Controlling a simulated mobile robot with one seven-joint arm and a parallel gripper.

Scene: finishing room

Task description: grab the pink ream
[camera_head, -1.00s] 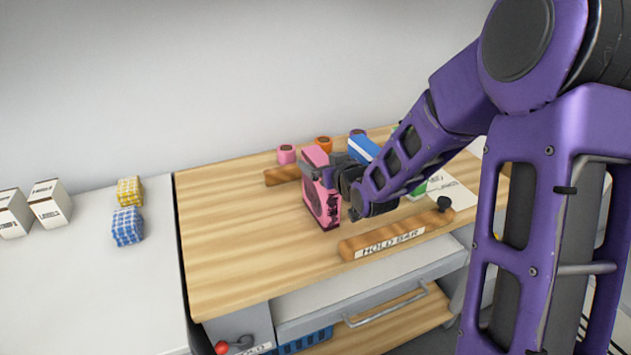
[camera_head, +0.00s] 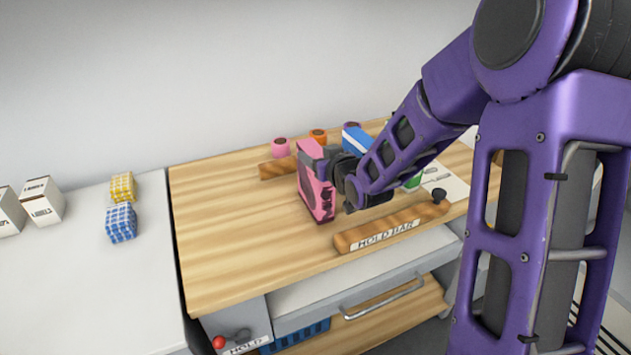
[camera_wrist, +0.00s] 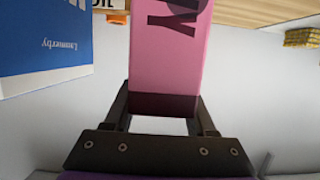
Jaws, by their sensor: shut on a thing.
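The pink ream (camera_head: 316,190) stands upright on edge at the middle of the wooden benchtop, behind the hold bar. My gripper (camera_head: 333,165) is shut on it from the right. In the wrist view the pink ream (camera_wrist: 168,55) fills the space between the two fingers of my gripper (camera_wrist: 163,108), with dark lettering on its face. I cannot tell whether its lower edge touches the bench. My forearm and gripper hide part of its right side.
A blue ream (camera_head: 358,140) stands close behind my gripper; the wrist view shows it too (camera_wrist: 45,50). Pink (camera_head: 280,148) and orange (camera_head: 318,136) rolls sit at the back. The wooden hold bar (camera_head: 345,242) lies along the front. The bench's left part is bare.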

